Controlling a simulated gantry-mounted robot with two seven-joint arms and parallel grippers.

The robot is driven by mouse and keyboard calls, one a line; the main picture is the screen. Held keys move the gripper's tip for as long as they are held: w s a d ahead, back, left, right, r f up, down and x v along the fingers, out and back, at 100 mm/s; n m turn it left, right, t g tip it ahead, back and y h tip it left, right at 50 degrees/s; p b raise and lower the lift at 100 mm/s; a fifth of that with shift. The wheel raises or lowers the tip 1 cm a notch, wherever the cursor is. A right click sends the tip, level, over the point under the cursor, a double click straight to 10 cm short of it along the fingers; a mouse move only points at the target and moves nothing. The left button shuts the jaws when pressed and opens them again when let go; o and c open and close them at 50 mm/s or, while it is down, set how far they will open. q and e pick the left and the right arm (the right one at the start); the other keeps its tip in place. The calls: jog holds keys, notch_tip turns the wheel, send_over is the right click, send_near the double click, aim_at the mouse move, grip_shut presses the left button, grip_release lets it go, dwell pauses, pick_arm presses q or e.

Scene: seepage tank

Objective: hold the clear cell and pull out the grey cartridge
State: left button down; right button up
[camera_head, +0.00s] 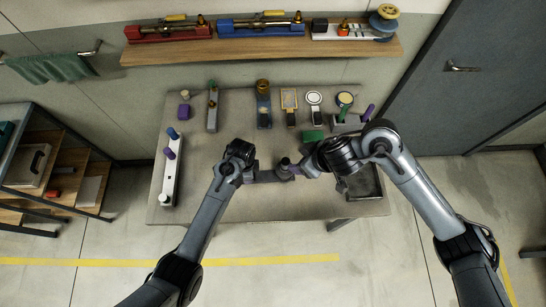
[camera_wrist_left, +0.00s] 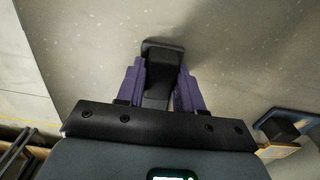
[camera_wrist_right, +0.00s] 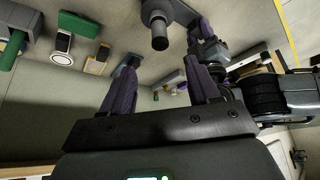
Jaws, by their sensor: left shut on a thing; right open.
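My left gripper (camera_head: 250,172) is shut on the end of a dark grey, flat block (camera_head: 270,176), which I take for the cell's body. The block's end (camera_wrist_left: 162,62) sits between the purple fingers (camera_wrist_left: 160,85) in the left wrist view. A short grey cylinder (camera_head: 285,164), likely the cartridge, stands on the block's other end. In the right wrist view it (camera_wrist_right: 159,32) juts from the block (camera_wrist_right: 182,9). My right gripper (camera_head: 304,169) is open and empty beside the cylinder; its fingers (camera_wrist_right: 158,80) are apart from it. No clear wall can be made out.
The grey table (camera_head: 228,205) is bare in front. A white rack (camera_head: 170,185) with blue and purple knobs stands at left. Several small devices line the back, with a green block (camera_head: 312,135) near my right arm. A dark tray (camera_head: 362,184) lies at right. A shelf (camera_head: 265,45) hangs above.

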jog(key=w+d+r+n+t+h, duration=0.2)
jog(key=w+d+n+h, duration=0.1)
jog(key=w+n, duration=0.3)
jog(key=w+d+r+n+t+h, duration=0.3)
jog(key=w+d+n, duration=0.15)
jog(key=w, duration=0.25)
jog(key=g+y, duration=0.1)
jog(key=g, duration=0.8)
send_over(287, 161)
jog(key=shift+n, duration=0.45)
jog(key=f, duration=0.8)
jog(key=shift+w+d+f, duration=0.1)
jog(key=shift+w+f, duration=0.2)
jog(key=shift+s+a+f, duration=0.15)
jog(key=shift+a+f, duration=0.1)
jog(key=shift+s+f, duration=0.1)
jog(key=shift+f, duration=3.5)
